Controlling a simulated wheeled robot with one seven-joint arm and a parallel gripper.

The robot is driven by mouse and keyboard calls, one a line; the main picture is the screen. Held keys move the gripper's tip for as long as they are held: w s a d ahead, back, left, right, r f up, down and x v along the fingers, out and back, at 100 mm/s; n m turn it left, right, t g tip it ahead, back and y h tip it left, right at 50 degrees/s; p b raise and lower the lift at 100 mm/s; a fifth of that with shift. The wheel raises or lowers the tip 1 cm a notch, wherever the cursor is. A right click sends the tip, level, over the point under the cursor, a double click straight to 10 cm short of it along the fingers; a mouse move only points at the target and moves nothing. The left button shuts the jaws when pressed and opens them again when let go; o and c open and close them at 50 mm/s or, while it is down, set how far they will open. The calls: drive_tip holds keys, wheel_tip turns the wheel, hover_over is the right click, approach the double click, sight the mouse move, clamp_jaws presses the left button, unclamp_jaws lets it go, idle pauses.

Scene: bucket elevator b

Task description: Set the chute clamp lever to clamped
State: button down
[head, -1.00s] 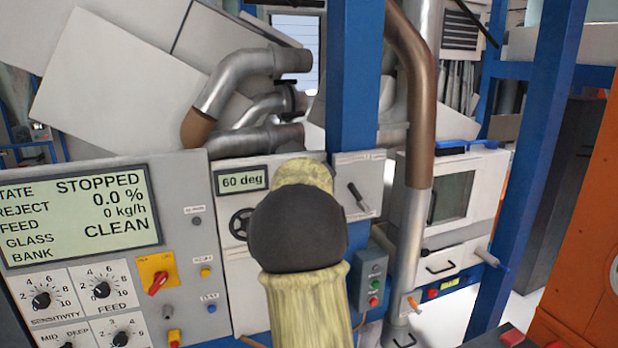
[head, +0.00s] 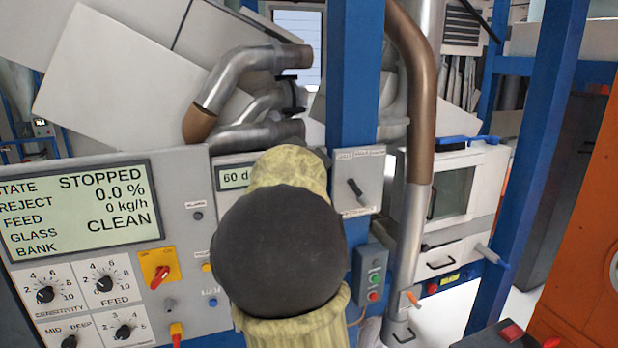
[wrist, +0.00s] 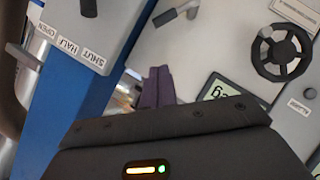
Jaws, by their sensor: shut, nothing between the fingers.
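A dark lever (wrist: 176,14) sticks out from the pale panel at the top of the wrist view. No readable clamp label shows beside it, so I cannot confirm that it is the chute clamp lever. In the head view that area is hidden behind my arm. My gripper (wrist: 157,76) shows in the wrist view as purple fingers, shut and empty, apart from the lever. In the head view my forearm covers it.
A black handwheel (wrist: 281,52) and a display (head: 234,177) are on the same panel. A box with another lever (head: 356,190), labelled open, half and shut in the wrist view, is on the blue post (head: 354,80). A green-and-red button box (head: 372,275) hangs below.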

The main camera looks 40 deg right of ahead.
drive_tip(key=shift+v, duration=1.6)
drive_tip(key=s+a+f+g+y+b, duration=0.1)
drive_tip(key=a+f+y+b, duration=0.15)
drive_tip(key=a+f, duration=0.7)
drive_tip(key=s+a+f+g+y+b, duration=0.1)
drive_tip(key=a+f+g+y, duration=0.15)
drive_tip(key=a+f, duration=0.7)
drive_tip(key=s+a+f+g+y+b, duration=0.2)
drive_tip(key=s+a+f+g+y, duration=0.1)
drive_tip(key=s+a+f, duration=1)
wheel_tip(320, 180, down, 4)
drive_tip(key=shift+s+a+f+m+y+b, duration=0.2)
drive_tip(key=shift+s+m+y+b, duration=0.15)
drive_tip(key=shift+s, duration=0.65)
